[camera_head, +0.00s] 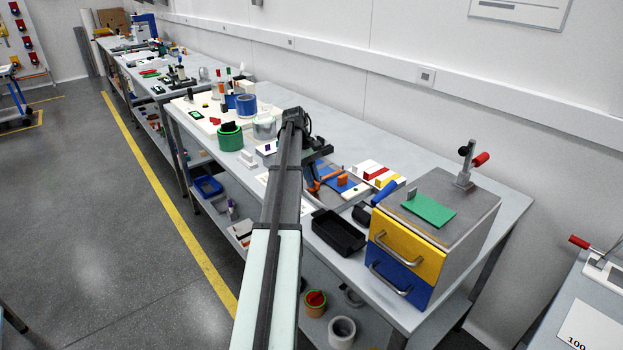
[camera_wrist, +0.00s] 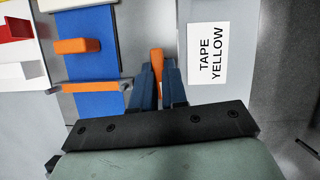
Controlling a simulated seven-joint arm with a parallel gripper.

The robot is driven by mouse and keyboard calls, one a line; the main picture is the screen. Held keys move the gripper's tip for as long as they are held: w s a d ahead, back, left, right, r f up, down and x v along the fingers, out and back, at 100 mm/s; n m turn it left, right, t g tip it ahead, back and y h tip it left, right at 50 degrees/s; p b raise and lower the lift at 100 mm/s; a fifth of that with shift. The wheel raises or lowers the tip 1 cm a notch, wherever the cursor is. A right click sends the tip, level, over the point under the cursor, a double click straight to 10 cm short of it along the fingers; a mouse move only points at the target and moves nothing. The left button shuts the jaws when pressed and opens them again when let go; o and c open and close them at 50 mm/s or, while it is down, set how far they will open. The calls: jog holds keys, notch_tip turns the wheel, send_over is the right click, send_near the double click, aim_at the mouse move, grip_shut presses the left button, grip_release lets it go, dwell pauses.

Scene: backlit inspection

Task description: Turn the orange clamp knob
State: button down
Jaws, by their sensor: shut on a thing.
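The orange clamp knob (camera_wrist: 156,56) stands upright between the two blue fingers of my gripper (camera_wrist: 158,66) in the wrist view. The fingers are shut on it and hide its lower part. In the head view my gripper (camera_head: 312,179) is low over the middle of the bench, with orange parts beside it. To its left in the wrist view are a blue plate (camera_wrist: 95,20) with an orange block (camera_wrist: 77,46) and an orange bar (camera_wrist: 88,87) across it. I cannot tell how far the knob is turned.
A white label reading "TAPE YELLOW" (camera_wrist: 208,53) lies to the right of the knob. In the head view a black tray (camera_head: 337,234) and a drawer cabinet (camera_head: 408,247) stand nearby on the right. Green and blue tape rolls stand left.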

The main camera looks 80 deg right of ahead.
jog(key=shift+f+m, duration=0.2)
jog(key=shift+m, duration=0.3)
jog(key=shift+a, duration=0.1)
jog(key=c, duration=1.3)
grip_release()
jog(key=shift+y, duration=0.3)
jog(key=shift+o, duration=0.7)
jog(key=shift+r, duration=0.1)
